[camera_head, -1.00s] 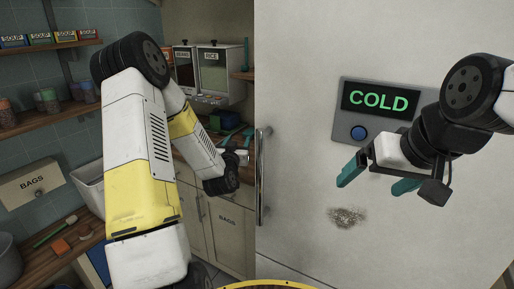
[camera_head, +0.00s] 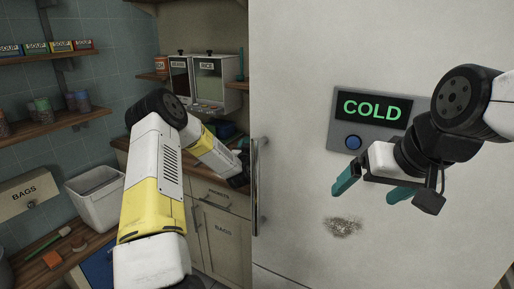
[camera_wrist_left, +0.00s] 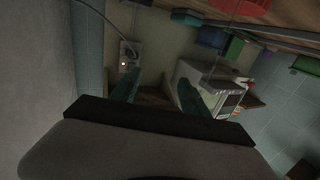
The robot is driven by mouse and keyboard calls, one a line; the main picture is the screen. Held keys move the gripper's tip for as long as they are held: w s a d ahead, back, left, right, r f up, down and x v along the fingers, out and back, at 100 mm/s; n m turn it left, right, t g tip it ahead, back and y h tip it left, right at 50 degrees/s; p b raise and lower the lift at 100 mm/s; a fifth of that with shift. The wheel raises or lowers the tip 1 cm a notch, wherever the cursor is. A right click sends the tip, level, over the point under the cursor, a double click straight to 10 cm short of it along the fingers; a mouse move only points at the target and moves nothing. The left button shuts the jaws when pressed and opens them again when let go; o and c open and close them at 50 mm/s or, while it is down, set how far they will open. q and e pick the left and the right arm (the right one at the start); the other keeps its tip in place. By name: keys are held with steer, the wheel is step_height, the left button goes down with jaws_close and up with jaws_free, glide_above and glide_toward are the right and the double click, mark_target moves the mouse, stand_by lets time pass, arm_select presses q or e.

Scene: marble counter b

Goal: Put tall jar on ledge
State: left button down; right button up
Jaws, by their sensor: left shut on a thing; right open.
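My left gripper (camera_wrist_left: 158,92) reaches over the back counter, far from the head camera and mostly hidden behind its own wrist in that view. In the left wrist view its teal fingers stand apart around a dim brownish shape, which seems to be the tall jar; its outline is too dark to make out. My right gripper (camera_head: 372,186) is open and empty in front of the pale door. Wooden shelves (camera_head: 45,125) run along the left wall; I cannot tell which surface is the ledge.
Two dispensers (camera_head: 207,82) stand above the back counter. The large door (camera_head: 300,130) with a COLD panel (camera_head: 372,122) fills the right.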

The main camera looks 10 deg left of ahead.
arm_select(q)
steer(key=shift+f, duration=0.55)
steer(key=c, duration=0.6)
jaws_free()
steer(key=shift+o, duration=0.2)
